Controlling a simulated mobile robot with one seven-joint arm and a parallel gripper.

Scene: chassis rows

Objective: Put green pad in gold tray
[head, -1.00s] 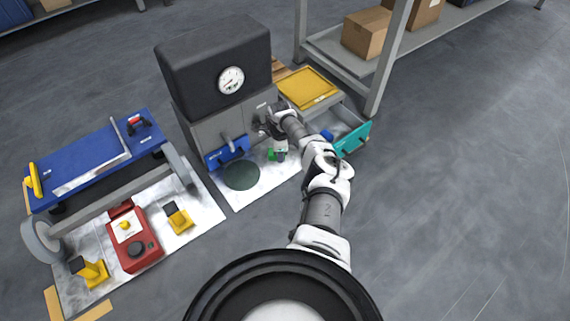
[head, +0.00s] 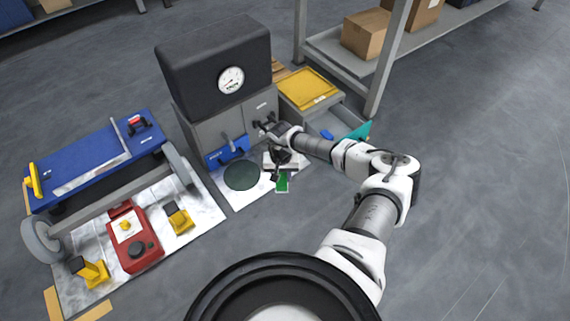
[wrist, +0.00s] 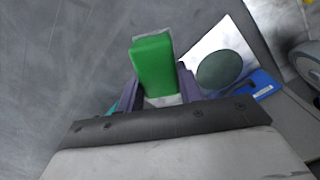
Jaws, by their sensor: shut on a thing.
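My gripper (head: 279,168) is shut on the green pad (head: 282,183), beside the front of the grey cabinet with the gauge. In the wrist view the green pad (wrist: 153,65) stands out between the two purple fingers of my gripper (wrist: 160,90), with a pale part at its base. The gold tray (head: 308,87) lies on top of the low grey drawer unit, to the right of the gauge cabinet. It looks empty, and my gripper is apart from it, nearer to me.
Below the tray a drawer with a teal front (head: 359,131) stands open, with a blue thing (head: 327,134) inside. The gauge cabinet (head: 219,75) has a blue handle part (head: 228,150) low in front. A dark round disc (head: 241,176) lies on the white floor sheet. A blue cart stands left.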

